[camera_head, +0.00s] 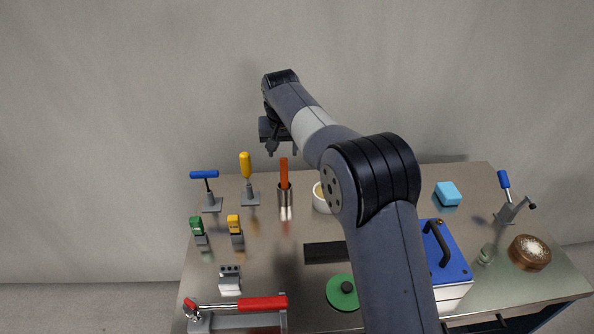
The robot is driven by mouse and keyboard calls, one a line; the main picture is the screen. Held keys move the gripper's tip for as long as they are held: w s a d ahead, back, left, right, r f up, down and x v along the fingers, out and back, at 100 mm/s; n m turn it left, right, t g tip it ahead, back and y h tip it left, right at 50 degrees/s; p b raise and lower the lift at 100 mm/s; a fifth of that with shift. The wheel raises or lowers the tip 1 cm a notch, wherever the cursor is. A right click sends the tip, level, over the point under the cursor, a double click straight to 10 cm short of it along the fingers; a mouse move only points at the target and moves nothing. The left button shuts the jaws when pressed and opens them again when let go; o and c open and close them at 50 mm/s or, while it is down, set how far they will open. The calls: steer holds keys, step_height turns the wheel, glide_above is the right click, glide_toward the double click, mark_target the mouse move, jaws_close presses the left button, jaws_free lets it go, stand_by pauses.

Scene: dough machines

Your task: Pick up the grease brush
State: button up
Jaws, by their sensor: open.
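My gripper (283,150) is open and empty, pointing down above the back of the metal table, in line with an upright orange handle. That orange handle (284,172) stands in a small metal cup (285,195); it may be the grease brush, but its lower end is hidden in the cup. In the picture the handle's top is just below the fingertips, and they look apart. I cannot tell the exact gap in depth. A white bowl (320,204) with tan content stands right of the cup, partly behind my arm.
Close left of the cup, a yellow-handled tool (245,168) and a blue T-handled tool (207,175) stand upright on bases. A black bar (324,253) and a green lid (342,293) lie in front. A blue-lidded box (452,262) stands right of my arm.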

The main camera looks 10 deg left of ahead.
mark_target(284, 167)
steer(key=p+x, duration=0.2)
steer(key=x, duration=0.7)
steer(key=shift+f, duration=0.1)
steer(key=shift+c, duration=0.2)
jaws_close()
